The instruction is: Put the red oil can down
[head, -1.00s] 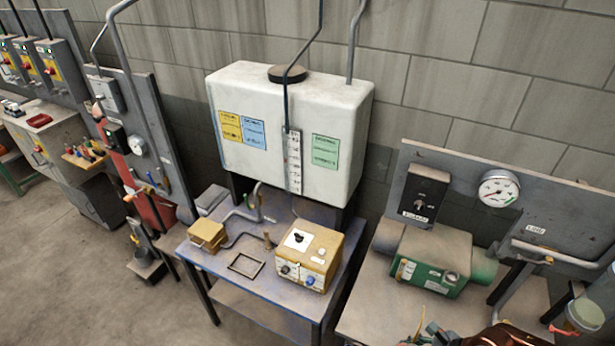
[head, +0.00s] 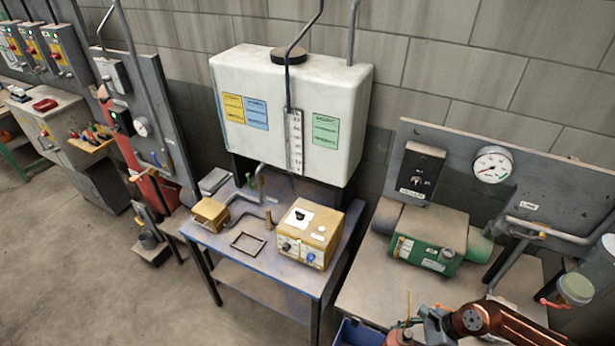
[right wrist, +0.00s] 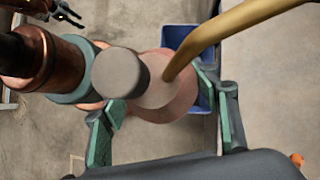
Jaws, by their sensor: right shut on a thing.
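The red oil can (head: 399,337) shows at the bottom edge of the head view, with its thin spout pointing up and its lower part cut off. My right gripper (head: 415,326) is shut on it. In the right wrist view the can's faded red body (right wrist: 168,98) is between the two green fingers of my right gripper (right wrist: 163,115), and its brass spout (right wrist: 215,30) runs to the upper right. A small dark gripper, my left (right wrist: 68,14), shows at the top left of the wrist view; its jaws are too small to judge.
A blue bin (head: 357,334) is left of the can at the bottom edge; it also shows behind the can in the wrist view (right wrist: 176,36). The bench (head: 375,295) with the green pump (head: 430,247) is behind. A blue table (head: 215,255) holds a yellow box (head: 304,233).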

